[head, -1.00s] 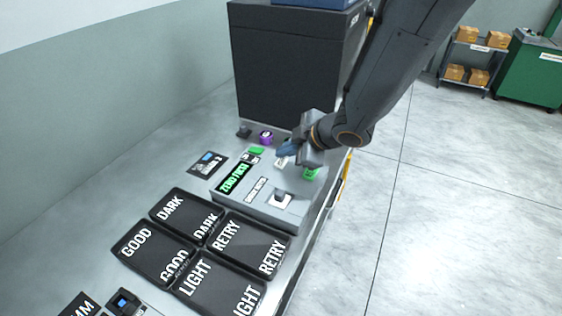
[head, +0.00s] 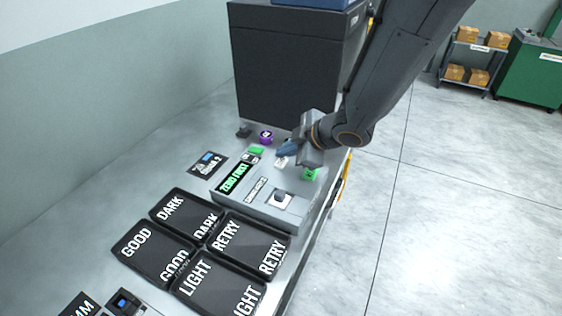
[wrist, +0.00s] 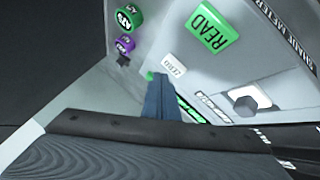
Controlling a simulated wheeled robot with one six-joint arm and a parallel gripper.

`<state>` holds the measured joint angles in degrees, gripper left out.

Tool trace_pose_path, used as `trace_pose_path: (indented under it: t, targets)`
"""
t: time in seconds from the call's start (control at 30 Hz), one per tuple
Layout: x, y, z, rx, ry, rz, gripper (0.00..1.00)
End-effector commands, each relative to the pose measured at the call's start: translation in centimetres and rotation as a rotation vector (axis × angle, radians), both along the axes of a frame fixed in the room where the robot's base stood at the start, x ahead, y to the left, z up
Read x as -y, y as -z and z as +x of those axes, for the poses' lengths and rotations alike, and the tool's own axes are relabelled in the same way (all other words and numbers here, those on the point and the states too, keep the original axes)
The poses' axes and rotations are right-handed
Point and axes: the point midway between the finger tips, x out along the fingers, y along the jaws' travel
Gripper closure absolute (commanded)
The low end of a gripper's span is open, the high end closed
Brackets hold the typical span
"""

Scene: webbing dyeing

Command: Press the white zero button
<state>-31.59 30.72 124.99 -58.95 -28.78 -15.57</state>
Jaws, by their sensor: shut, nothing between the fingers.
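The white zero button (head: 281,162) is a small pale tile on the sloped top of the grey shade meter (head: 300,207). It also shows in the wrist view (wrist: 173,64), marked ZERO. My gripper (head: 285,151) is shut and empty, with its dark blue fingers pointing down at the meter top. In the wrist view its fingertips (wrist: 157,78) are just beside the button. I cannot tell whether they touch it. The meter's display (head: 235,177) reads ZERO FIRST in green. The green READ button (head: 310,174) is right of the gripper in the head view.
A black knob (head: 281,198) stands on the meter's front. Dark trays (head: 247,242) marked DARK, GOOD, RETRY and LIGHT lie in front. A purple round piece (head: 266,138) and a card (head: 207,164) lie behind and left. A large black box (head: 290,75) stands at the back.

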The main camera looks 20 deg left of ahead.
Motion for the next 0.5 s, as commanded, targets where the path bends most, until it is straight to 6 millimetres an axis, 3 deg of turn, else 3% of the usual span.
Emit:
trace_pose_path:
  t: [0.5]
  targets:
    - [0.00,0.54,0.01,-0.001,0.001,0.000,1.00]
